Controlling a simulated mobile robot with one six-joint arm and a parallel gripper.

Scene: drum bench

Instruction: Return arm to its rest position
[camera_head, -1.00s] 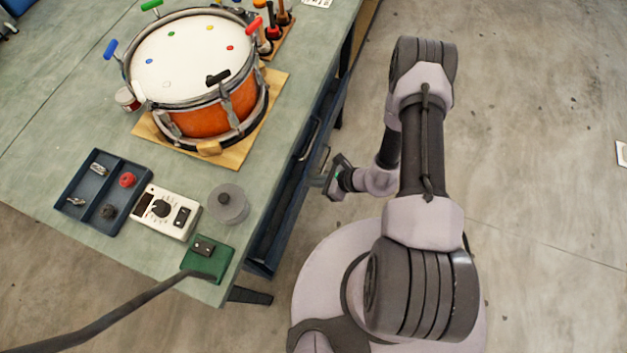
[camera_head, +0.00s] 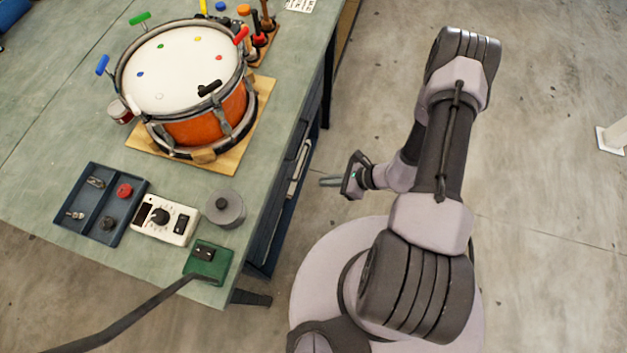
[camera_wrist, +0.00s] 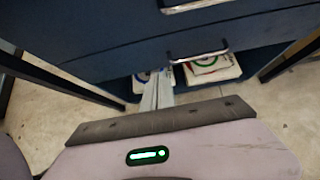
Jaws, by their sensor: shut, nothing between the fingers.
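My gripper (camera_head: 330,181) is in the head view beside the right side of the bench, pointing left toward the drawers. It is shut and empty, and clear floor shows around it. In the wrist view the closed fingers (camera_wrist: 157,92) point at the dark blue drawer unit (camera_wrist: 120,45). My arm is folded over my base, with its elbow raised to the upper right. The fingertips look apart from the drawer fronts.
The green bench (camera_head: 60,130) carries an orange drum (camera_head: 205,128) on a wooden board, a blue tray (camera_head: 78,233), a white meter (camera_head: 178,232), a grey round weight (camera_head: 226,208) and a green block (camera_head: 218,267). Drawer handles (camera_wrist: 198,56) stick out.

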